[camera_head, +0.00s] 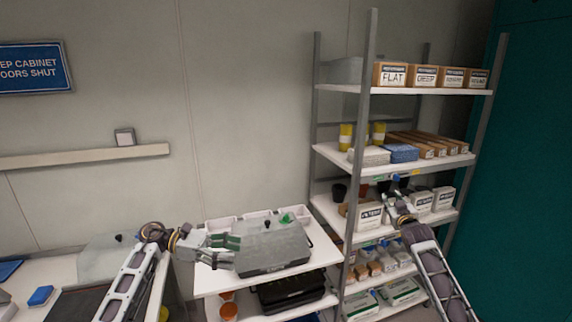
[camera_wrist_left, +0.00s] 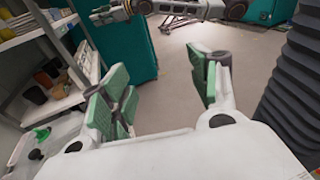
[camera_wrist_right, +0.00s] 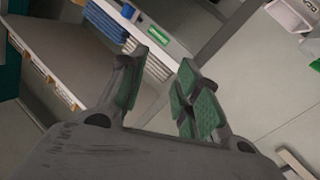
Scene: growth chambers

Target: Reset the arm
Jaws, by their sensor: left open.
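My left gripper (camera_head: 232,250) is in front of a grey lidded tray (camera_head: 275,249) on the white cart in the head view. In the left wrist view its green-padded fingers (camera_wrist_left: 163,85) are spread, with only floor between them. My right gripper (camera_head: 396,184) is in front of the shelf rack, near the middle shelves. In the right wrist view its green-padded fingers (camera_wrist_right: 167,68) are apart, with nothing held between them.
The shelf rack (camera_head: 367,100) holds labelled boxes (camera_head: 425,76), a blue pack (camera_head: 401,153) and dark pots. The white cart (camera_head: 212,285) has a black case (camera_head: 290,292) below. A bench with a blue item (camera_head: 40,295) stands at left. The left wrist view shows open floor.

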